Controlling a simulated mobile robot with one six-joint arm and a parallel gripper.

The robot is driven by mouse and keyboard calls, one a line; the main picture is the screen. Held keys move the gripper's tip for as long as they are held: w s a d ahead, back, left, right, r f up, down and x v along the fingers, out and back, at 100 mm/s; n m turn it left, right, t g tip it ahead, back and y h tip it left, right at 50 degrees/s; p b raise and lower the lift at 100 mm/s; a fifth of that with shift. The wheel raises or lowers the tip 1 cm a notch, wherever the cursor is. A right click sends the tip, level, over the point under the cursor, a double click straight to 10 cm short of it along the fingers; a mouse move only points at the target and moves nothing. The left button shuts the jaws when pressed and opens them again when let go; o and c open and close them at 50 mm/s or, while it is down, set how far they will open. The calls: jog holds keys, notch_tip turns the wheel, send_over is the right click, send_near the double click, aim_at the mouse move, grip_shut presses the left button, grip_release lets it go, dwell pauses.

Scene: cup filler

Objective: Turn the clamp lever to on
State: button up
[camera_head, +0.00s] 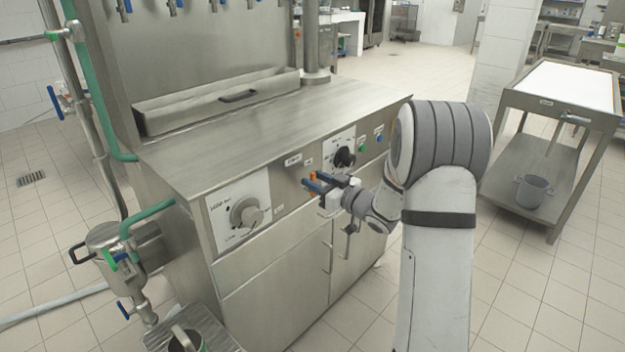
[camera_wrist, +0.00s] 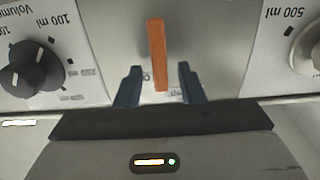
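The clamp lever (camera_wrist: 157,50) is a narrow orange bar on the steel front panel. In the wrist view it stands nearly upright, in the gap between my two blue fingers. My gripper (camera_wrist: 160,69) is open, with one finger on each side of the lever and a visible gap on both sides. In the head view my gripper (camera_head: 320,181) is at the machine's front, and a bit of orange lever (camera_head: 312,176) shows by the fingers. The panel label under the lever is mostly hidden by my gripper.
A black volume knob (camera_wrist: 31,72) is to the left in the wrist view, and a grey knob (camera_head: 246,213) is left of my gripper in the head view. Green and blue buttons (camera_head: 362,148) are further right. A steel cart (camera_head: 560,110) stands at right.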

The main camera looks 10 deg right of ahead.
jog(key=shift+w+a, duration=0.4)
jog(key=shift+w, duration=0.2)
grip_shut()
